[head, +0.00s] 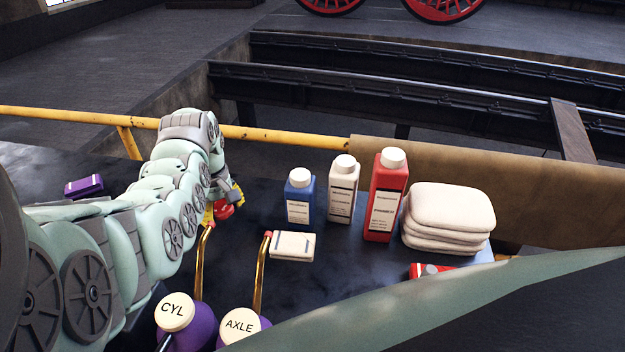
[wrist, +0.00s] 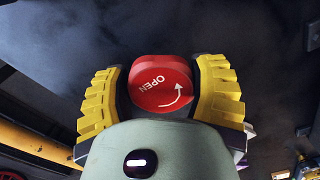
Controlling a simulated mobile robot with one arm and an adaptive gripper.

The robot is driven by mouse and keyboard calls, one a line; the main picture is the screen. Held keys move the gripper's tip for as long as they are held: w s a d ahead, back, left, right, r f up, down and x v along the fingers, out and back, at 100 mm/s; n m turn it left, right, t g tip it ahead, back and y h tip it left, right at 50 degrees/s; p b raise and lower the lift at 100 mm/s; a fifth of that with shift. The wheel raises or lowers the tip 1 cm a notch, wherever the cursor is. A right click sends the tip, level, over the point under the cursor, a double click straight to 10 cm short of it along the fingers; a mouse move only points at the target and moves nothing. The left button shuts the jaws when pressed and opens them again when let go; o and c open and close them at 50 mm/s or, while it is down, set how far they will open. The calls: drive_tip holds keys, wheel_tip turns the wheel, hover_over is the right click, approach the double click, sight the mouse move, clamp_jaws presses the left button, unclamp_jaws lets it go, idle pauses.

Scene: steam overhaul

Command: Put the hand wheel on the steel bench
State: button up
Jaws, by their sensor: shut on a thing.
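The hand wheel (wrist: 160,84) is red, with the word OPEN and a curved white arrow on its face. My gripper (wrist: 160,75) is shut on it, with yellow ribbed fingers at its left and right sides. In the head view the red wheel (head: 224,211) shows partly, below my gripper (head: 223,204) and left of the bottles. The dark bench top (head: 335,265), which looks like the steel bench, lies beneath. I cannot tell whether the wheel touches it.
Blue (head: 299,197), white (head: 343,189) and red (head: 386,195) bottles stand right of my gripper, beside folded cloths (head: 449,217). A small cream box (head: 292,246) and two long-spouted oil cans, CYL (head: 175,312) and AXLE (head: 240,325), stand nearer. A yellow rail (head: 290,136) runs behind.

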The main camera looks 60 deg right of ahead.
sight(227, 229)
drive_tip(key=shift+f, duration=2.2)
drive_tip(key=shift+f, duration=0.1)
drive_tip(key=shift+f, duration=0.15)
drive_tip(key=o, duration=1.3)
drive_tip(key=shift+o, duration=0.2)
drive_tip(key=shift+w+r, duration=0.1)
drive_tip(key=shift+r, duration=1.5)
wheel_tip(227, 229, up, 8)
drive_tip(key=shift+f, duration=0.1)
drive_tip(key=shift+r+p, duration=0.3)
drive_tip(key=shift+r, duration=0.45)
